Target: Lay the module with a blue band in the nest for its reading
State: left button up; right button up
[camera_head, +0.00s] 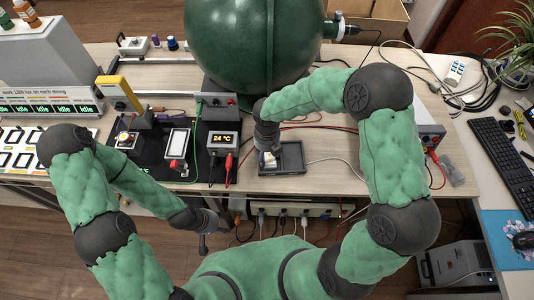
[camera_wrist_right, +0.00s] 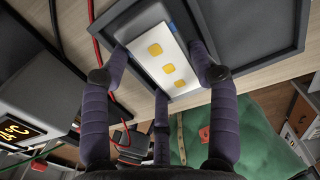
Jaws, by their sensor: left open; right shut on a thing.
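The white module (camera_wrist_right: 160,62) has three yellow squares and a small blue mark at its far end. My right gripper (camera_wrist_right: 158,72) is shut on it, with fingers along its long sides. The module is at the dark grey tray (camera_head: 294,157); whether it touches the tray floor I cannot tell. In the head view the module (camera_head: 270,163) is partly hidden by my right gripper (camera_head: 268,150). A white rectangular frame (camera_head: 178,142) on the black mat looks like the nest. My left gripper (camera_head: 204,240) is open and empty, low in front of the table edge.
A display reading 24 °C (camera_head: 222,140) stands between the white frame and the tray. A yellow device (camera_head: 118,92) stands behind left. A large green sphere (camera_head: 253,40) rises behind. Red cables run near the tray.

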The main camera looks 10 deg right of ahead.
aim_at(267, 155)
jog(key=shift+f, duration=0.1)
jog(key=o, duration=1.3)
notch_tip(267, 155, up, 12)
jog(key=p, duration=0.4)
jog(key=shift+r, duration=0.2)
